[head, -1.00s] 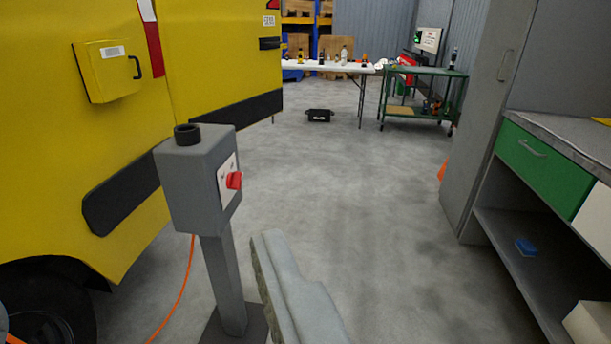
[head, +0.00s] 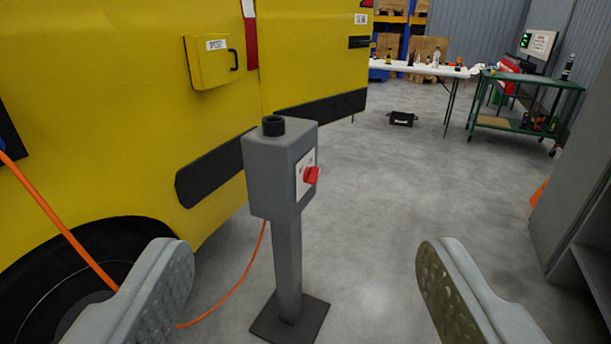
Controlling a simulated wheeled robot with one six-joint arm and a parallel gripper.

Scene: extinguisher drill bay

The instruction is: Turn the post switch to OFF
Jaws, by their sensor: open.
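The post switch (head: 270,178) is a grey box on a grey post with a dark square foot, standing on the floor near the middle of the view. A red knob (head: 311,175) sticks out of the white plate on the box's right-hand face. The lettering on the plate is too small to read, so I cannot tell the knob's setting. My gripper (head: 305,265) is open and empty. Its two pale fingers show at the lower left and lower right, apart from the post and the knob, with the post between them in the picture.
A yellow vehicle (head: 130,110) with a dark wheel fills the left. An orange cable (head: 60,225) hangs by it and runs to the post. A grey cabinet (head: 580,190) stands at right. The floor (head: 400,200) right of the post is clear. A green cart (head: 520,110) stands farther back.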

